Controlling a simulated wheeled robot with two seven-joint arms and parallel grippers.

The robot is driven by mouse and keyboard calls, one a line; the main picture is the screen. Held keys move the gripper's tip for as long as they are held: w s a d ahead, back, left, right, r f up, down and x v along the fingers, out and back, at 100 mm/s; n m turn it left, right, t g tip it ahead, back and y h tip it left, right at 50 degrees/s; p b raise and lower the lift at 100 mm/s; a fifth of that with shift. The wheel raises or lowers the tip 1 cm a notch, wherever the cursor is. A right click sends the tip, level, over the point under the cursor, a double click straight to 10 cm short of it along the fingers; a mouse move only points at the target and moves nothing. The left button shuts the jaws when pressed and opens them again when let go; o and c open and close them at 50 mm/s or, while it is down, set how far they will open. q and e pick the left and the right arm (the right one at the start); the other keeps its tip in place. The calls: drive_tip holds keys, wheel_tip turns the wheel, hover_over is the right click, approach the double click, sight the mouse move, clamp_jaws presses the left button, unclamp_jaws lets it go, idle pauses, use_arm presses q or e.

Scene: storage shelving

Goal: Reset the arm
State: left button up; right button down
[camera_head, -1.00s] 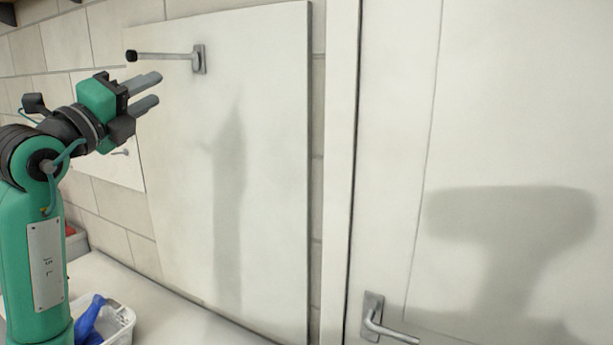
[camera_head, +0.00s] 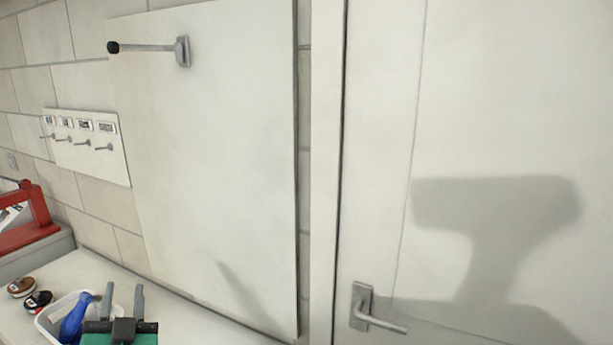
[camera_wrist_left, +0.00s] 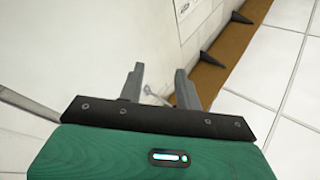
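My left gripper (camera_head: 123,301) is low at the bottom left of the head view, in front of the white basket. Its two grey fingers point up and stand apart, with nothing between them. In the left wrist view the left gripper (camera_wrist_left: 160,88) also shows its fingers spread and empty. My right gripper is in neither view.
A white basket (camera_head: 45,322) holding a blue bottle (camera_head: 76,318) stands on the counter. Two small round items (camera_head: 38,300) lie left of it. A hook (camera_head: 150,47) juts from the white panel (camera_head: 215,160). A hook strip (camera_head: 85,145) hangs left. A door handle (camera_head: 378,322) is at right.

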use_arm(q)
drive_tip(key=s+d+f+g+h, duration=0.2)
drive_tip(key=s+f+g, duration=0.45)
drive_tip(key=f, duration=0.65)
drive_tip(key=s+d+f+g+h, duration=0.2)
drive_tip(key=s+f+g, duration=0.5)
drive_tip(key=f, duration=0.6)
drive_tip(key=s+d+f+g+h, duration=0.2)
drive_tip(key=s+d+f, duration=0.1)
drive_tip(key=s, duration=0.3)
drive_tip(key=s+d+f+g+h, duration=0.1)
drive_tip(key=s+d+f+g, duration=0.2)
drive_tip(key=s, duration=0.4)
wheel_tip(320, 180, down, 31)
drive_tip(key=m, duration=0.1)
drive_tip(key=s+a+f, duration=0.2)
drive_tip(key=s+f, duration=0.7)
drive_tip(key=f, duration=0.1)
drive_tip(key=s+a+f+g, duration=0.1)
drive_tip(key=s+a+f, duration=0.1)
drive_tip(key=s+f, duration=0.7)
drive_tip(key=shift+s+f, duration=0.35)
drive_tip(key=shift+s, duration=0.15)
drive_tip(key=shift+w, duration=0.1)
